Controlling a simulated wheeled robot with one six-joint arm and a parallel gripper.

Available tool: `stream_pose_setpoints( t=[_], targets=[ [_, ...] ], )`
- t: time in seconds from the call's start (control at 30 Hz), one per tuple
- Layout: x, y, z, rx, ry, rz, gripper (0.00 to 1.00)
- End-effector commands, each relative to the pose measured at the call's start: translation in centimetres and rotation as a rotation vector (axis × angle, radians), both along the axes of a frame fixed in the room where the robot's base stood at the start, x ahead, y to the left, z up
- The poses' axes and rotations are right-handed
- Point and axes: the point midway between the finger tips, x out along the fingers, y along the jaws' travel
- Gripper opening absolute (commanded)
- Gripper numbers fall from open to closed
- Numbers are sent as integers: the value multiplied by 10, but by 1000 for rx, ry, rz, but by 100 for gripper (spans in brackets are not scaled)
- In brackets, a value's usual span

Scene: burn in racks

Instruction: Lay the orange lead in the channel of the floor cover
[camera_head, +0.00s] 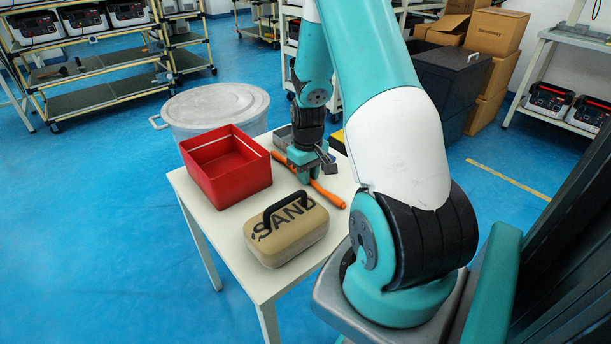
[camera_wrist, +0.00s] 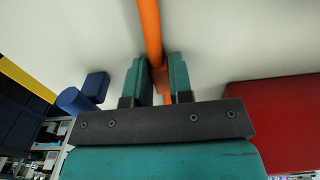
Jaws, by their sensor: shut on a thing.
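The orange lead (camera_head: 328,196) lies across the white table, thick and rod-like at its near end. My gripper (camera_head: 304,176) is low over the table with its fingers around the lead's middle. In the wrist view the lead (camera_wrist: 150,30) runs between the two teal fingers of my gripper (camera_wrist: 157,75), which are shut on it. Its far part shows beyond my gripper on the left in the head view. Whether the lead is lifted off the table cannot be told.
A red open box (camera_head: 226,168) and a tan sandbag (camera_head: 287,232) with a black handle stand on the table (camera_head: 215,218). A round pale bin (camera_head: 213,108) stands beyond the table. Blue floor (camera_head: 80,240) is clear at left.

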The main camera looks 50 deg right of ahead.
Motion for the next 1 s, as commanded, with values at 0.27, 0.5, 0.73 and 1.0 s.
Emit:
stream_pose_setpoints(
  t=[0.27,0.5,0.73,1.0],
  targets=[
    [1,0,21,-2,-3,0,0],
    [1,-1,81,-5,-6,0,0],
    [1,-1,148,-4,-5,0,0],
    [1,0,193,-1,-2,0,0]
  ],
)
